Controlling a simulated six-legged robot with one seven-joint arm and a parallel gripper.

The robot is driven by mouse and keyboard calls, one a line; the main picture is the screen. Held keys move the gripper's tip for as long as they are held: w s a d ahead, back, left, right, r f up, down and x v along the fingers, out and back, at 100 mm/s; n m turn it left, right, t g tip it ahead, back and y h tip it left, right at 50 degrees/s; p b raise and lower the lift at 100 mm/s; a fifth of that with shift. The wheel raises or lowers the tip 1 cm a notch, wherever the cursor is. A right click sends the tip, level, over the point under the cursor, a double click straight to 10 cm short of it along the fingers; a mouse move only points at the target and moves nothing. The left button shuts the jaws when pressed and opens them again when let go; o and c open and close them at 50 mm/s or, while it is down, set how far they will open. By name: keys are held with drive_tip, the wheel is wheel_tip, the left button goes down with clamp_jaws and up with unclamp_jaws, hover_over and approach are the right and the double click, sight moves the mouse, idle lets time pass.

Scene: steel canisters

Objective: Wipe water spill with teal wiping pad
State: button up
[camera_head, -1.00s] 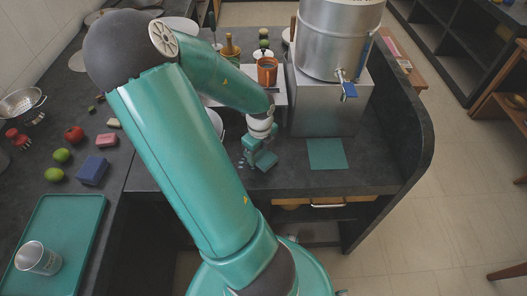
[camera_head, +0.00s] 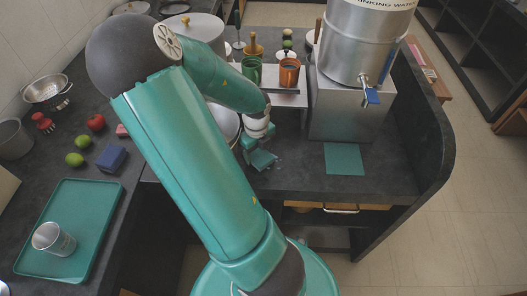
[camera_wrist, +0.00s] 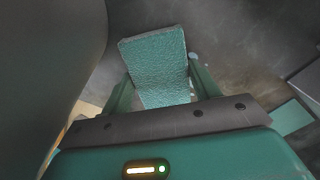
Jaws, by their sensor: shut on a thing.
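My gripper (camera_wrist: 162,88) is shut on the teal wiping pad (camera_wrist: 157,60), a textured block held between its two fingers. In the head view, my gripper (camera_head: 258,148) and the pad (camera_head: 263,161) are low over the dark counter, left of the steel dispenser's stand. I cannot tell whether the pad touches the counter. A few small pale, glossy spots beside the pad in the wrist view (camera_wrist: 193,57) look like the water spill. Most of it is hidden or too faint to outline.
A flat teal square (camera_head: 344,159) lies before the steel dispenser (camera_head: 352,45) and its stand (camera_head: 340,112). Green (camera_head: 252,70) and orange (camera_head: 289,72) mugs stand behind my gripper. A teal tray (camera_head: 82,205) with a metal cup (camera_head: 52,239) is at left. A raised dark panel (camera_head: 432,130) bounds the right.

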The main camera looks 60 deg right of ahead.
sight(268, 154)
drive_tip(key=shift+w+a, duration=0.3)
drive_tip(key=shift+w, duration=0.05)
drive_tip(key=shift+s+d, duration=0.35)
drive_tip(key=shift+s, duration=0.3)
drive_tip(key=shift+s+d, duration=0.3)
drive_tip(key=shift+s, duration=0.35)
drive_tip(key=shift+s+d, duration=0.35)
drive_tip(key=shift+s, duration=0.3)
drive_tip(key=shift+s+d+f, duration=0.1)
drive_tip(key=shift+s+d, duration=0.35)
drive_tip(key=shift+s, duration=0.45)
drive_tip(key=shift+s+d, duration=0.45)
drive_tip(key=shift+s, duration=0.4)
drive_tip(key=shift+r, duration=3.05)
wheel_tip(268, 154, up, 3)
